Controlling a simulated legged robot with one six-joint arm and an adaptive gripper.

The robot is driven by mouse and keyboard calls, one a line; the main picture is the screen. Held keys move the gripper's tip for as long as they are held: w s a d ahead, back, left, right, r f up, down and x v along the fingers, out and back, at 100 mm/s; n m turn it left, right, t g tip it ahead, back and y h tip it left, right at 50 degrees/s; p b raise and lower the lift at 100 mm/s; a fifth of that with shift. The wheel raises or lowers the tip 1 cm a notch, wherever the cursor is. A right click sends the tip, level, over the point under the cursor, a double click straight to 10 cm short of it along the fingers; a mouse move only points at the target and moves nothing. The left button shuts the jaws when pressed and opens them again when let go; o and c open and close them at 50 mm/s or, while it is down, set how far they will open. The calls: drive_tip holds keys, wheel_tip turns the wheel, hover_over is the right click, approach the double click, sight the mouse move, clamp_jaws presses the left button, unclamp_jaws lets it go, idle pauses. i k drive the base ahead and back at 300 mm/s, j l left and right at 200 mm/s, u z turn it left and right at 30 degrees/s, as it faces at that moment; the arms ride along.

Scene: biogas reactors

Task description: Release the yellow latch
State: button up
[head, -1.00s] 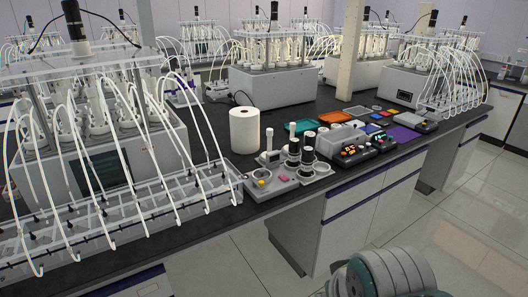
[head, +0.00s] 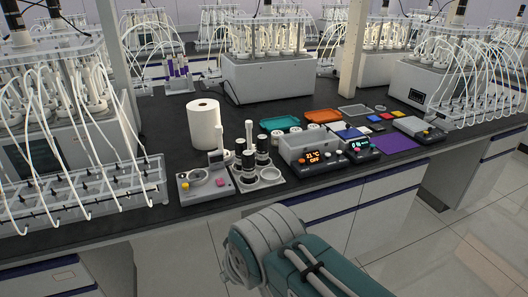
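A small yellow part (head: 186,186) sits on the left end of a grey device (head: 197,197) near the front edge of the black bench. It may be the yellow latch, but it is too small to make out its shape or state. A round ring and a pink piece (head: 221,182) are beside it on the same device. A grey and teal part of my arm shows at the bottom middle, in front of the bench and right of the device. My gripper is not visible.
Black-topped bottles (head: 262,152) stand right of the device, and a white paper roll (head: 204,124) behind it. A grey box with lit displays (head: 313,149) is further right. Tubed racks (head: 80,190) fill the bench's left end. Floor is clear at lower right.

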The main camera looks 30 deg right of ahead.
sight(185, 186)
drive_tip(key=l, duration=0.6)
drive_tip(key=k+l, duration=0.1)
drive_tip(key=l, duration=0.5)
drive_tip(key=l+u, duration=0.1)
drive_tip(key=l, duration=0.5)
drive_tip(key=i+j, duration=0.4)
drive_tip(key=j, duration=0.15)
drive_tip(key=i+j+u, duration=0.1)
drive_tip(key=i+j, duration=0.3)
drive_tip(key=j, duration=0.15)
